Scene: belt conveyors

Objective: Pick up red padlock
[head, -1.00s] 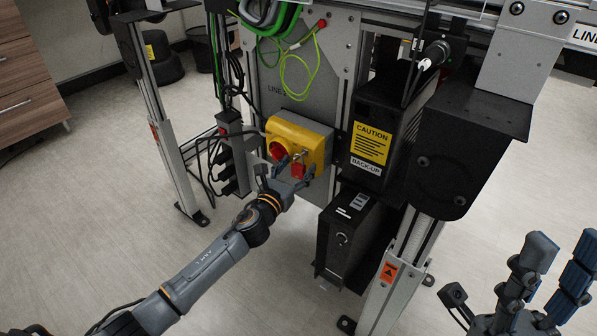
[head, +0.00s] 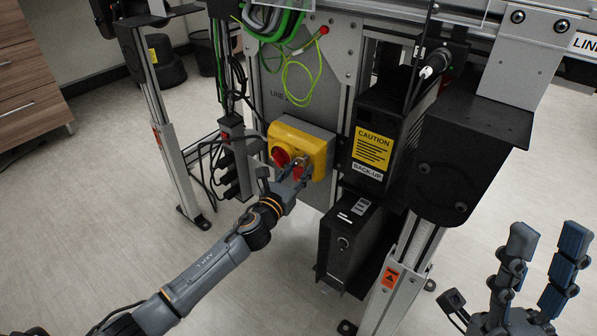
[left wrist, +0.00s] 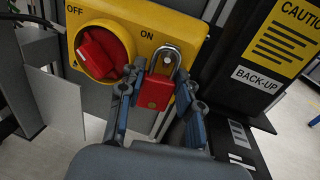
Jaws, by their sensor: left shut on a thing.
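The red padlock (left wrist: 155,92) hangs upright at the right of the red rotary switch (left wrist: 104,54) on the yellow switch box (left wrist: 172,24). Its silver shackle shows above its body; whether it passes through a part of the box is unclear. In the head view the padlock (head: 298,173) is mostly hidden by my fingers. My left gripper (left wrist: 160,78) is shut on the padlock, with one blue-grey finger on each side of its body. My right gripper (head: 540,262) is at the lower right of the head view, fingers apart and empty, far from the box.
A black back-up unit with a yellow caution label (head: 371,149) stands right of the switch box. A black box (head: 345,241) sits below it. Grey frame legs (head: 172,165) and black cables flank the left side. Green wires (head: 300,84) hang above. Open floor lies in front.

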